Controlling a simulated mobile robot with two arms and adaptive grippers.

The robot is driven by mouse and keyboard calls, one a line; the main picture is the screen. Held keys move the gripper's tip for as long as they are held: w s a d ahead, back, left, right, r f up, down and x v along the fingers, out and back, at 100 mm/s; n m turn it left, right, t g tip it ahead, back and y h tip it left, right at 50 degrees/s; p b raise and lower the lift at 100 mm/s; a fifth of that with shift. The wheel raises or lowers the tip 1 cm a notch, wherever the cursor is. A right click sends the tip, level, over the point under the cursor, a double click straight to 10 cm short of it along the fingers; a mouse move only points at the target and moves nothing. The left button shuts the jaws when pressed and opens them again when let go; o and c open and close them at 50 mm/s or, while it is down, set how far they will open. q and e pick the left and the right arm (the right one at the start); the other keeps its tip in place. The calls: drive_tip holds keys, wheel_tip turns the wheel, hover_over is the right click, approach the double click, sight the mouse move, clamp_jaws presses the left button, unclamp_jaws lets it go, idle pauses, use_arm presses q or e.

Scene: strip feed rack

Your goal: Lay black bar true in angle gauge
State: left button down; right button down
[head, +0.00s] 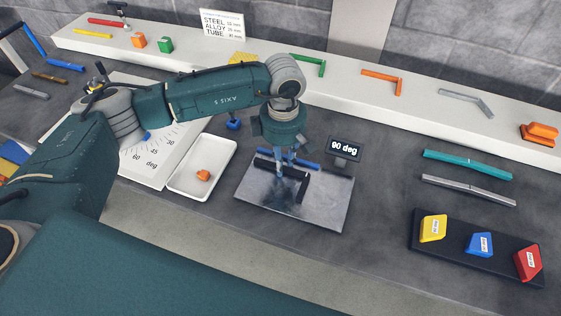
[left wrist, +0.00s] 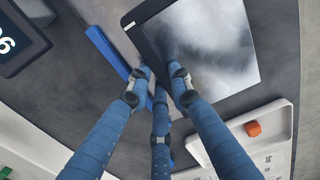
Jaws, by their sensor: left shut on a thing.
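The black bar (head: 302,187) is bent in an L and sits at the metal plate (head: 325,210) of the angle gauge. In the left wrist view the black bar (left wrist: 142,42) shows its corner near the top, with one leg running down to my fingers. My left gripper (head: 281,168) points down, its blue fingers (left wrist: 164,88) shut on that leg and hiding part of it. A blue strip (head: 307,164) lies along the plate's back edge. The wrist view shows a gap between the blue strip (left wrist: 103,48) and the bar. The display (head: 345,148) reads 90 deg. My right gripper is not in view.
A white tray (head: 222,167) with an orange piece (head: 203,175) stands left of the plate, beside a white angle chart (head: 150,170). Teal (head: 467,164) and grey (head: 468,190) bars lie right. A black holder (head: 455,250) carries coloured blocks. A shelf (head: 340,78) with bent bars runs behind.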

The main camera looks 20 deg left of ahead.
use_arm(q)
drive_tip(key=c, duration=1.5)
unclamp_jaws()
wheel_tip(320, 180, up, 12)
